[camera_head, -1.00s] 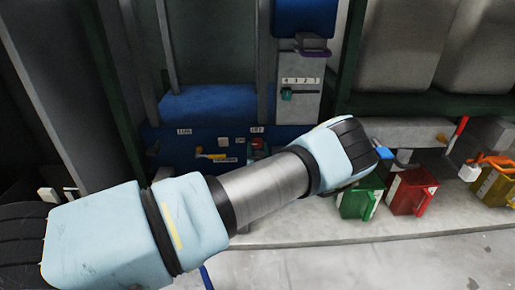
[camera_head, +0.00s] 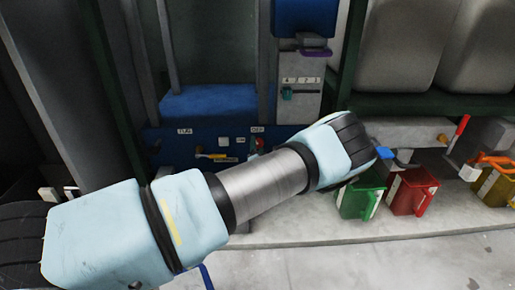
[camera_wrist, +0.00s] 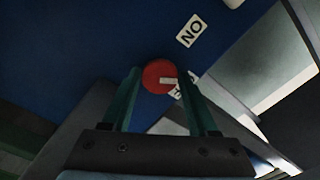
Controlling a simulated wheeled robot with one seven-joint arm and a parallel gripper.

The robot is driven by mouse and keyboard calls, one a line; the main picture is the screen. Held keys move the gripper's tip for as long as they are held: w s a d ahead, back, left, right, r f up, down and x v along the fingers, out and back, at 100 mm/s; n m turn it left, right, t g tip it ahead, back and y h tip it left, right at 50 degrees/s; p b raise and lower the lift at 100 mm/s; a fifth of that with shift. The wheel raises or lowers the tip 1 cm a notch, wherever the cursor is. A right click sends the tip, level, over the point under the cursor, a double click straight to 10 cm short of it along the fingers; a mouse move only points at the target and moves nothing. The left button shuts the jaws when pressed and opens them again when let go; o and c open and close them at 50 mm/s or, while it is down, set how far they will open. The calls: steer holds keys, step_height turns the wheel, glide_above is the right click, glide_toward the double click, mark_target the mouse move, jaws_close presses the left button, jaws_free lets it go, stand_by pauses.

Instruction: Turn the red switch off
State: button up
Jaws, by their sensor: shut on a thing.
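The red switch (camera_wrist: 152,77) is a round knob with a white bar on its face, on a blue panel. In the wrist view the bar points right, closer to the partly covered OFF label (camera_wrist: 178,91) than to the ON label (camera_wrist: 190,30). My gripper (camera_wrist: 159,76) has one teal finger on each side of the knob and is shut on it. In the head view only a bit of the red switch (camera_head: 259,143) shows above my arm, and the fingers are hidden behind the arm.
A yellow-handled lever (camera_head: 212,156) sits on the blue panel left of the switch. A grey column with a teal knob (camera_head: 287,94) stands above right. Green (camera_head: 358,198), red (camera_head: 412,193) and yellow (camera_head: 497,186) boxes stand on the ledge to the right.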

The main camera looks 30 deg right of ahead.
steer(key=m, duration=0.6)
steer(key=shift+b, duration=0.4)
steer(key=shift+m, duration=0.3)
steer(key=o, duration=1.3)
steer(key=shift+o, duration=0.2)
steer(key=p+v, duration=0.3)
steer(key=v, duration=0.7)
steer(key=shift+s+a, duration=0.2)
steer(key=shift+s, duration=0.15)
